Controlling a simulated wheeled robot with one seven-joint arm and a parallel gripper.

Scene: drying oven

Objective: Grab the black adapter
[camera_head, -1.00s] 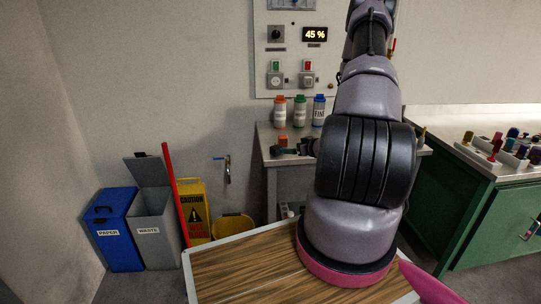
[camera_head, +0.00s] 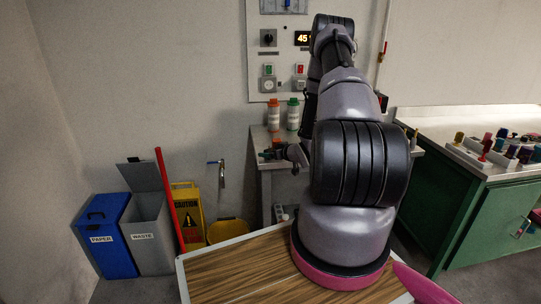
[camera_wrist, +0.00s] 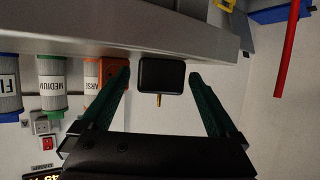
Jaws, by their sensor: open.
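The black adapter (camera_wrist: 161,75) shows in the wrist view as a rounded dark block with a brass-coloured pin, against the edge of the grey bench top. My gripper (camera_wrist: 159,77) is open. Its two green fingers stand on either side of the adapter in the picture, with a gap at each side. I cannot tell how far the adapter lies beyond the fingertips. In the head view my gripper (camera_head: 270,154) is small at the bench's left end, and I cannot make out the adapter there.
An orange block (camera_wrist: 112,72) is close beside one finger. Labelled bottles, among them the medium one (camera_wrist: 52,83), stand along the bench (camera_head: 262,134). A wall panel (camera_head: 276,55) is behind. A wooden-topped table (camera_head: 235,270) is in front.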

